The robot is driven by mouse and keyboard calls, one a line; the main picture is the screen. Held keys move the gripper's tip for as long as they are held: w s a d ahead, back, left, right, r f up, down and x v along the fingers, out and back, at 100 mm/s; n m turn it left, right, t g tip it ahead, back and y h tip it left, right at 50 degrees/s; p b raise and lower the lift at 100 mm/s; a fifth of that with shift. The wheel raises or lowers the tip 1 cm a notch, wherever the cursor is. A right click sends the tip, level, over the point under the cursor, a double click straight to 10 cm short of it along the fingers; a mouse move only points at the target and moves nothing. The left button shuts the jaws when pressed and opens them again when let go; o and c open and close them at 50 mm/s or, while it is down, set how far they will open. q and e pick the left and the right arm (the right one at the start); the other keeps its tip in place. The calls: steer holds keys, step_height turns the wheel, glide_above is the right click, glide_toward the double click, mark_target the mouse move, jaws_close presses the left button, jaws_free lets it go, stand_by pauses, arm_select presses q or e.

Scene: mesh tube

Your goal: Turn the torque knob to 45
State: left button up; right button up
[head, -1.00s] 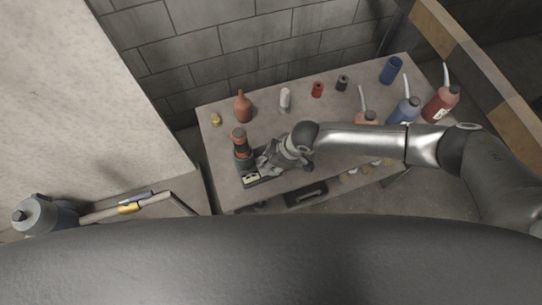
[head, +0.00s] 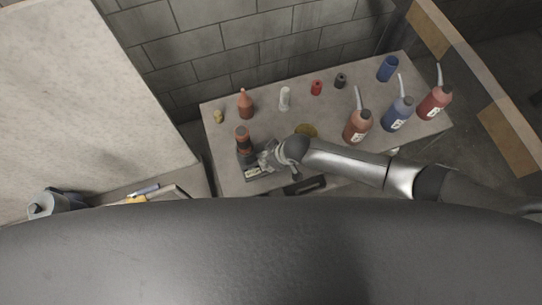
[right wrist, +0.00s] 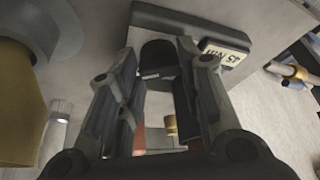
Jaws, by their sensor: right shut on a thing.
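The torque device stands at the left front of the table in the head view, with a grey base (head: 251,175) and an upright dark and orange part (head: 242,142). In the right wrist view the dark torque knob (right wrist: 159,60) sits between the fingers of my right gripper (right wrist: 157,85), which is shut on it. A small label (right wrist: 225,57) beside the knob appears upside down and seems to read 45 Nm. In the head view my right gripper (head: 264,160) reaches the device from the right and hides the knob. My left gripper is not in view.
On the table (head: 222,178), an orange-red bottle (head: 245,106), a white cylinder (head: 284,99), a red cylinder (head: 316,88) and a blue cup (head: 387,69) stand behind. Spouted bottles, including a blue one (head: 397,117), stand at right. A brick wall (head: 240,45) rises behind.

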steer(key=o, duration=1)
steer(key=v, duration=1.2)
